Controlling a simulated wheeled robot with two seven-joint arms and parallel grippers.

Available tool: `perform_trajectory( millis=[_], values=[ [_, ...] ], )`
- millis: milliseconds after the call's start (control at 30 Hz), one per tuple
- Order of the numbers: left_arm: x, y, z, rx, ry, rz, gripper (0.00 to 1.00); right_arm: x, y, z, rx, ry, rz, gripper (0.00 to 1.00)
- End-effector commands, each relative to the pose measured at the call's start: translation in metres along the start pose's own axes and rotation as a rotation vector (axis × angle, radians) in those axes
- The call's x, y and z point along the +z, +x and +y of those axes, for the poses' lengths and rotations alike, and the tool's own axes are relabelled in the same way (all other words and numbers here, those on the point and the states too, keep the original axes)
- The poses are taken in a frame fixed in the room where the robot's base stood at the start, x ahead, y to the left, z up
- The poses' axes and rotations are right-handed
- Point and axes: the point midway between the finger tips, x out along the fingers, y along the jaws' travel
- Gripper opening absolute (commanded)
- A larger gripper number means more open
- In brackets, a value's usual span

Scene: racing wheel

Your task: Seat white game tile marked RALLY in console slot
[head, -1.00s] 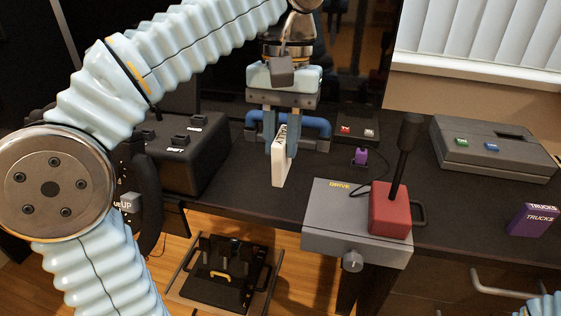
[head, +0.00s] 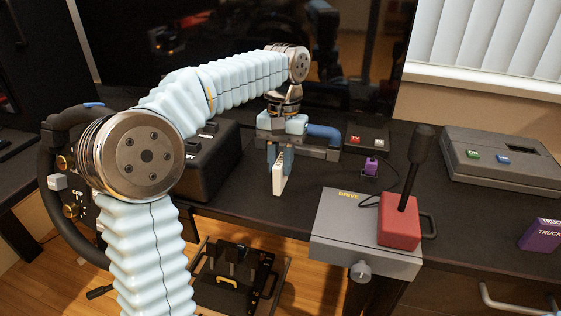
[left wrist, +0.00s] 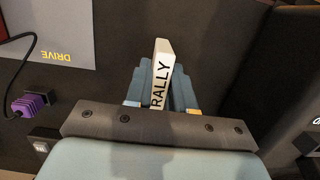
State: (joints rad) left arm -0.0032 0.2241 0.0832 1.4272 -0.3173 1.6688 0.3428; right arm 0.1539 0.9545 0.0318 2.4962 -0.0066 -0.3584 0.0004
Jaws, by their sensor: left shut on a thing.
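The white RALLY tile (head: 279,176) is upright, held between the fingers of my left gripper (head: 276,158). In the left wrist view the tile (left wrist: 161,75) shows its RALLY lettering between the two blue fingers (left wrist: 162,85). The tile is above the dark desk near its front edge; I cannot tell whether it touches the desk. The grey console (head: 518,178), with a green and a blue button and a dark slot (head: 518,146) in its top, sits at the back right, well away from the tile. My right gripper is not in view.
A grey DRIVE box (head: 340,225) with a red lever block (head: 400,222) stands between the tile and the console. A purple plug (head: 371,167) with a cable, a small red-and-white button box (head: 366,138) and a purple TRUCKS box (head: 543,235) are on the desk. The steering wheel (head: 62,190) is at left.

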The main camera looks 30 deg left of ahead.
Motion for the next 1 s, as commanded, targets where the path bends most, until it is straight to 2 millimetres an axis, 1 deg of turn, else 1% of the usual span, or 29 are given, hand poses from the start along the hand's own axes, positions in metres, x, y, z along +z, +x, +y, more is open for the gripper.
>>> perform_trajectory(
  millis=[367, 400, 567, 833, 933, 1000],
  values=[
    [-0.001, 0.005, 0.000, 0.000, -0.001, 0.001, 0.00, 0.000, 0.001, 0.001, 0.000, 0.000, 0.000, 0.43],
    [-0.001, 0.006, 0.000, 0.000, -0.001, 0.001, 0.25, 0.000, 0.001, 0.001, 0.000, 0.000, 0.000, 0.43],
    [-0.001, 0.005, 0.000, 0.000, -0.001, 0.001, 0.49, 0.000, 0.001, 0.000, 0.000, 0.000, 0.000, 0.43],
    [-0.001, 0.004, 0.000, 0.000, -0.001, 0.001, 0.49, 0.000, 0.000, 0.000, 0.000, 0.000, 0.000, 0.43],
    [-0.001, -0.003, 0.001, 0.001, -0.001, 0.003, 0.49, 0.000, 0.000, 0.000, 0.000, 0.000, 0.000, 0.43],
    [-0.001, -0.014, 0.001, 0.002, 0.000, 0.005, 0.49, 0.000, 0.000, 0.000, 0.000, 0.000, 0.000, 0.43]
  ],
)
